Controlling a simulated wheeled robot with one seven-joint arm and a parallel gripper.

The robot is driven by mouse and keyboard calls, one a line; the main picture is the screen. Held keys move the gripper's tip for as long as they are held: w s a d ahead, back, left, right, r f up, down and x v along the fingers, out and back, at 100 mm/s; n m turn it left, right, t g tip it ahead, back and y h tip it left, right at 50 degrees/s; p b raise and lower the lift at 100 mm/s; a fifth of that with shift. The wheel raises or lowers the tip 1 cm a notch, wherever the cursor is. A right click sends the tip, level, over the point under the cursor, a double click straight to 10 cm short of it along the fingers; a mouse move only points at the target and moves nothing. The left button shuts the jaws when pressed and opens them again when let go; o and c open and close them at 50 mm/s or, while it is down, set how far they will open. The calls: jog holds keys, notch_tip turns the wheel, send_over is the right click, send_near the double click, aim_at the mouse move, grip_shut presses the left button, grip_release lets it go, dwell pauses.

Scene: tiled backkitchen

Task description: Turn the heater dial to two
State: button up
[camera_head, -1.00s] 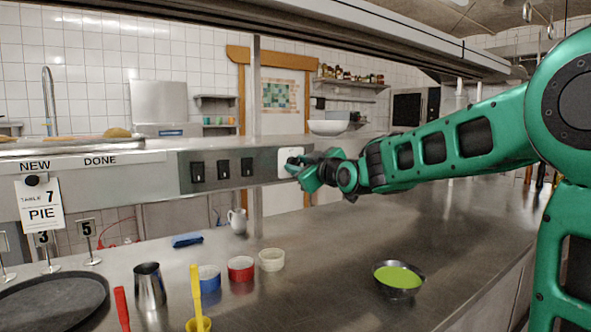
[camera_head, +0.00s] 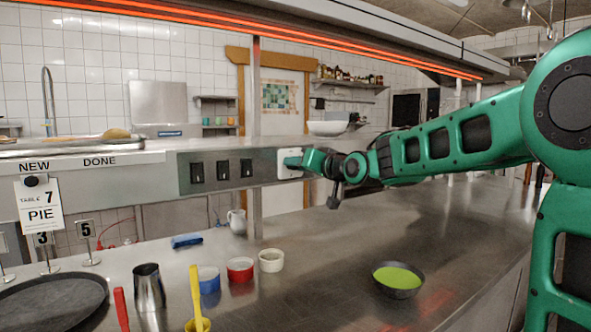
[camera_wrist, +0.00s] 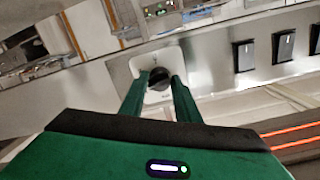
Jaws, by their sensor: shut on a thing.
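The heater dial (camera_wrist: 158,75) is a small dark round knob on a pale square plate (camera_head: 286,166) at the right end of the metal switch panel. In the wrist view my gripper (camera_wrist: 159,82) has its two green fingers on either side of the dial, shut on it. In the head view my gripper (camera_head: 291,161) reaches the plate from the right and hides the dial. The marks around the dial are too small to read. The heater strips (camera_head: 250,22) under the overhead shelf glow orange-red.
Several black rocker switches (camera_head: 222,169) sit left of the plate. The right of the counter is mostly clear.

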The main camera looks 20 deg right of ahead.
jog(key=shift+d+f+m+y, duration=0.15)
jog(key=shift+m+y, duration=0.1)
jog(key=shift+m, duration=1.45)
jog(key=shift+d+f+m+y, duration=0.1)
jog(key=shift+m+y, duration=0.15)
jog(key=shift+m, duration=1.45)
jog(key=o, duration=1)
jog(key=shift+w, duration=0.1)
jog(key=shift+r, duration=0.1)
jog(key=v, duration=1)
jog(key=shift+s+d, duration=0.1)
jog(key=shift+s, duration=0.25)
